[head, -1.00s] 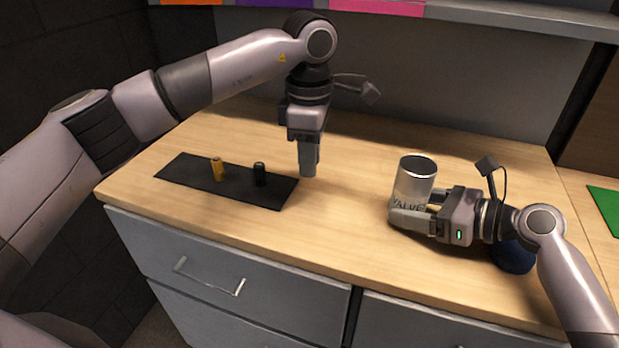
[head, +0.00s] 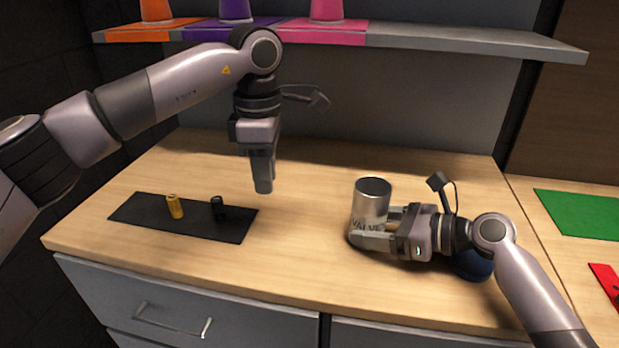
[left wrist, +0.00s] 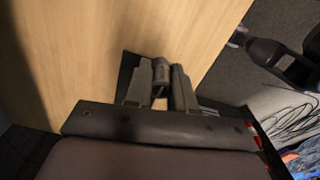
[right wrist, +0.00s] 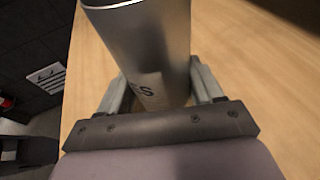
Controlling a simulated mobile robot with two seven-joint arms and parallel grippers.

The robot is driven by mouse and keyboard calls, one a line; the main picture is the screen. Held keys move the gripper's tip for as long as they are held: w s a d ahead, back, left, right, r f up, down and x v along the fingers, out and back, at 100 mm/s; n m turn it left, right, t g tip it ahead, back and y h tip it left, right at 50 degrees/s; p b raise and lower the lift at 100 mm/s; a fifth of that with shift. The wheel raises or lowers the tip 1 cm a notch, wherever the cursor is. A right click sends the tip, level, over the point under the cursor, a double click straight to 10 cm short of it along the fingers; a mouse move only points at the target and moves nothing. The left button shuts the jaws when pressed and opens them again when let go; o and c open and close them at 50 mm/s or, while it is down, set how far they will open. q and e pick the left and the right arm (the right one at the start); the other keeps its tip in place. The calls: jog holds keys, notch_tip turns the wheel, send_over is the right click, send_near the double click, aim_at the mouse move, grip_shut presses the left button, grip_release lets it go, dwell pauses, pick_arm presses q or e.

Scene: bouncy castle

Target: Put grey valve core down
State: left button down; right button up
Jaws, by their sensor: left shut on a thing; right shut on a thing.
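My left gripper (head: 263,188) points down above the wooden worktop, right of the black mat (head: 150,222). In the left wrist view its fingers (left wrist: 160,92) are shut on the grey valve core (left wrist: 161,70), a small grey cylinder. In the head view the fingers largely hide the core. A brass valve core (head: 174,206) and a black valve core (head: 218,208) stand upright on the mat. My right gripper (head: 372,238) is shut around a metal can (head: 371,200) lettered "VALVES", upright at the worktop's right. The can also fills much of the right wrist view (right wrist: 150,50).
A dark blue round thing (head: 472,265) sits behind my right wrist. A shelf (head: 440,38) with orange, purple and pink cones runs along the back. A green sheet (head: 590,214) and a red thing (head: 607,285) lie at the far right. The worktop (head: 300,260) between mat and can is clear.

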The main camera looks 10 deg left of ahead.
aim_at(271, 234)
pick_arm(q)
notch_tip(271, 234, down, 10)
jog(key=shift+r, duration=0.1)
dwell(0.4)
jog(key=shift+f, duration=0.2)
jog(key=c, duration=1)
grip_release()
jog(key=shift+o, duration=0.2)
notch_tip(271, 234, up, 11)
jog(key=shift+r, duration=0.1)
jog(key=shift+o, duration=0.5)
jog(key=shift+r, duration=0.4)
jog(key=shift+s+d+r, duration=0.1)
jog(key=shift+d+r, duration=0.05)
jog(key=shift+r, duration=0.1)
jog(key=shift+f, duration=0.1)
